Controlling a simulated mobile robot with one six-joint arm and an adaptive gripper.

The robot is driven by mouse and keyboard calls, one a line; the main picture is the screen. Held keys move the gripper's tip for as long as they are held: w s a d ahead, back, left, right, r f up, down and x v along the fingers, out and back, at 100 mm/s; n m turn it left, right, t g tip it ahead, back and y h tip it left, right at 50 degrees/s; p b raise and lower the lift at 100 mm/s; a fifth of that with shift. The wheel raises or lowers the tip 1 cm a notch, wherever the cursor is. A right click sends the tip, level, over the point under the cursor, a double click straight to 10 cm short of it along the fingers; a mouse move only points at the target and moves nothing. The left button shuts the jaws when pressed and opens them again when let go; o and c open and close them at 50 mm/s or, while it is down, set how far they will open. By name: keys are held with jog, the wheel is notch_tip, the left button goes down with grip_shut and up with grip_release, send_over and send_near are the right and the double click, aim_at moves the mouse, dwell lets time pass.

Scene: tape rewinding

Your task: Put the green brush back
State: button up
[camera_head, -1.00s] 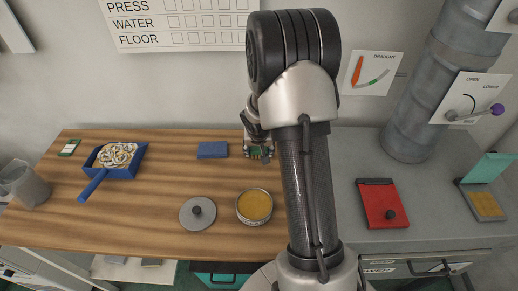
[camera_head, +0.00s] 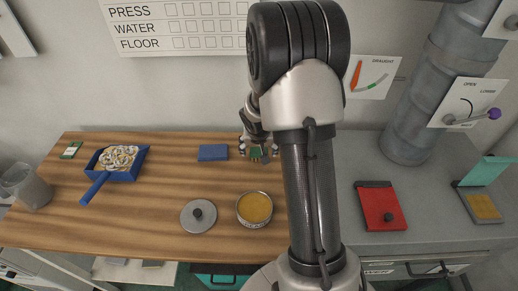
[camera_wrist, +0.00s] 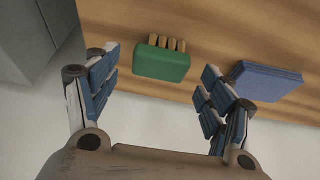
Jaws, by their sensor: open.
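The green brush (camera_wrist: 162,64) is a green block with several tan bristle tufts along one side. In the wrist view it lies at the wall-side edge of the wooden tabletop, between my gripper's fingers. In the head view only a little of the brush (camera_head: 255,153) shows below the fingers. My gripper (camera_wrist: 162,84) is open and empty, with a blue-padded finger to each side of the brush and apart from it. My gripper also shows in the head view (camera_head: 257,148), partly hidden by my arm.
A blue block (camera_head: 213,152) lies left of the brush. A grey lid (camera_head: 198,215) and a round tin (camera_head: 254,209) stand nearer the front. A blue dustpan (camera_head: 103,175) with shavings and a grey cup (camera_head: 27,187) are at left. A red plate (camera_head: 381,205) is at right.

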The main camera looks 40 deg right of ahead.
jog(key=s+a+r+n+p, duration=0.1)
jog(key=s+a+r, duration=0.3)
jog(key=r, duration=0.3)
jog(key=s+a+r+n+p, duration=0.1)
jog(key=s+a+r, duration=0.2)
jog(key=a+r, duration=0.35)
jog(key=s+a+r+n+p, duration=0.1)
jog(key=s+a+r, duration=0.25)
jog(key=r, duration=0.55)
jog(key=s+a+r+n+y, duration=0.1)
jog(key=s+a+r+n, duration=0.1)
jog(key=s+a, duration=0.2)
jog(key=s+a+r+n+t+y, duration=0.1)
jog(key=s+a, duration=0.4)
jog(key=s, duration=0.6)
jog(key=shift+a+r+n+y, duration=0.25)
jog(key=shift+r+n+y, duration=0.15)
jog(key=shift+r+n, duration=0.25)
